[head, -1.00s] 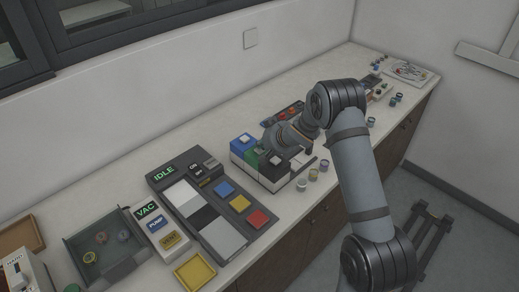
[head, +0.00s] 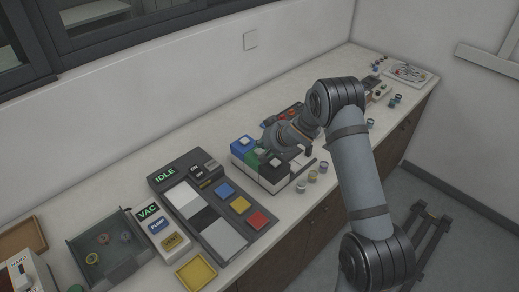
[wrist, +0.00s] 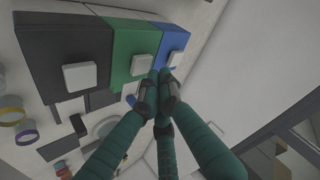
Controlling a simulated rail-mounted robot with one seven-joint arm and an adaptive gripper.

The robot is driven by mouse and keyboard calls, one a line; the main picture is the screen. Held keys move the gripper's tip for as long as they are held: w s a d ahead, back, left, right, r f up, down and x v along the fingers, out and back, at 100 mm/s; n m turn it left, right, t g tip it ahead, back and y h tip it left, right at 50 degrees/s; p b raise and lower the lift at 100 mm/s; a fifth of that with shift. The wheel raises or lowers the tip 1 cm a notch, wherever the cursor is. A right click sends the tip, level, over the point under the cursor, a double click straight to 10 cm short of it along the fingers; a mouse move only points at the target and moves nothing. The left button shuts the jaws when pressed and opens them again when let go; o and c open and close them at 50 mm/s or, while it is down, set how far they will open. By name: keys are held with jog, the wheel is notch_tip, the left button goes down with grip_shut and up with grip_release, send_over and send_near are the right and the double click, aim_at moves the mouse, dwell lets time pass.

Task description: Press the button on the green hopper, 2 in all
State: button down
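The green hopper (wrist: 136,42) stands between a black hopper (wrist: 66,50) and a blue hopper (wrist: 173,42) in the wrist view. Its pale square button (wrist: 141,65) faces me there and looks uncovered. In the head view the green hopper (head: 250,161) is partly hidden by my arm. My gripper (wrist: 162,76) has its fingertips drawn together with nothing seen between them. The tips appear in front of the boundary of the green and blue hoppers, just right of the green button. I cannot tell any contact.
A control panel reading IDLE (head: 164,174) lies left of the hoppers. Several small jars, including one (head: 302,186), stand along the counter's front edge. A grey tray (head: 82,243) and a yellow dish (head: 196,271) are farther left. A wall rises behind the counter.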

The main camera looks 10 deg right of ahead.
aim_at(260, 152)
notch_tip(260, 152, up, 5)
jog(key=p, duration=0.5)
dwell(0.4)
dwell(1.6)
